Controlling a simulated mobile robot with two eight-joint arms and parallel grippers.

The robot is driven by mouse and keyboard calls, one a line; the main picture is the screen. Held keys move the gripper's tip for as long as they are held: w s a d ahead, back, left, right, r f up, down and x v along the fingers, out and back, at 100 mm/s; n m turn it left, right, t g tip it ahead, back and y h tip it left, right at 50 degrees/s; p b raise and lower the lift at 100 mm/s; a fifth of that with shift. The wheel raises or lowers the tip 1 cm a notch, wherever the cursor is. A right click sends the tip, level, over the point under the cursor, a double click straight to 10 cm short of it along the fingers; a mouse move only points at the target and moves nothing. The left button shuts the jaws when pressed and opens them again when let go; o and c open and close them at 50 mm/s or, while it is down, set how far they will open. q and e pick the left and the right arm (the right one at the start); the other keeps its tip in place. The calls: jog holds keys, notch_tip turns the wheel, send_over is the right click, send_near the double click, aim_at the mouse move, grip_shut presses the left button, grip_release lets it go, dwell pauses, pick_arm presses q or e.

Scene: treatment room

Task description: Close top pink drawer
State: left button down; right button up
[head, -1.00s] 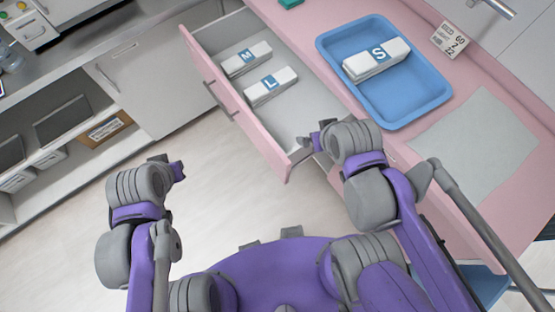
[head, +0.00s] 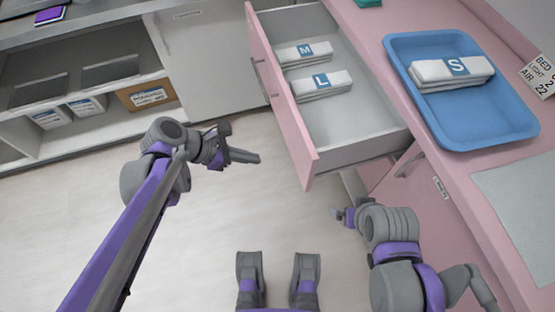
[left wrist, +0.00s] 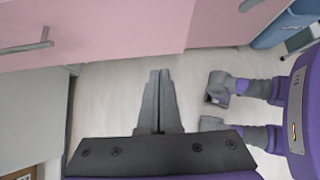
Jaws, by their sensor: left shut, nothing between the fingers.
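The top pink drawer (head: 278,103) is pulled well out of the pink cabinet in the head view. Two white packs marked M (head: 307,52) and L (head: 321,84) lie inside it. My left gripper (head: 258,159) is shut and empty, over the floor to the left of the drawer front and apart from it. In the left wrist view its fingers (left wrist: 160,103) are together, with the pink front (left wrist: 120,30) and a metal handle (left wrist: 27,47) beyond. My right gripper (head: 336,212) is low beside the cabinet, below the drawer's near corner; its fingers are too small to judge.
A blue tray (head: 518,127) with a white pack marked S (head: 452,70) stands on the pink counter. A grey mat (head: 520,193) lies nearer. Open shelves (head: 85,75) are at the left.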

aim_at(300, 161)
pick_arm(q)
jog(key=b+x, duration=0.1)
jog(key=x, duration=0.3)
jog(key=d+r+x, duration=0.1)
jog(key=x, duration=0.3)
jog(key=b+x, duration=0.1)
jog(key=x, duration=0.3)
jog(key=shift+w+d+r+b, duration=0.25)
jog(key=shift+d+r+b, duration=0.05)
jog(key=shift+r, duration=0.1)
jog(key=shift+w+d, duration=0.1)
jog(key=shift+d, duration=0.15)
jog(key=shift+d, duration=0.15)
jog(key=w+d, duration=0.3)
jog(key=d, duration=0.6)
jog(key=w+d+p, duration=0.1)
jog(key=w+d, duration=0.2)
jog(key=d, duration=0.7)
jog(key=w+d, duration=0.3)
jog(key=d, duration=0.6)
jog(key=shift+w+d, duration=0.2)
jog(key=shift+d, duration=0.2)
jog(key=shift+w+d+p, duration=0.15)
jog(key=shift+d+p, duration=0.15)
jog(key=shift+d, duration=0.1)
jog(key=shift+r, duration=0.15)
jog(key=shift+d, duration=0.1)
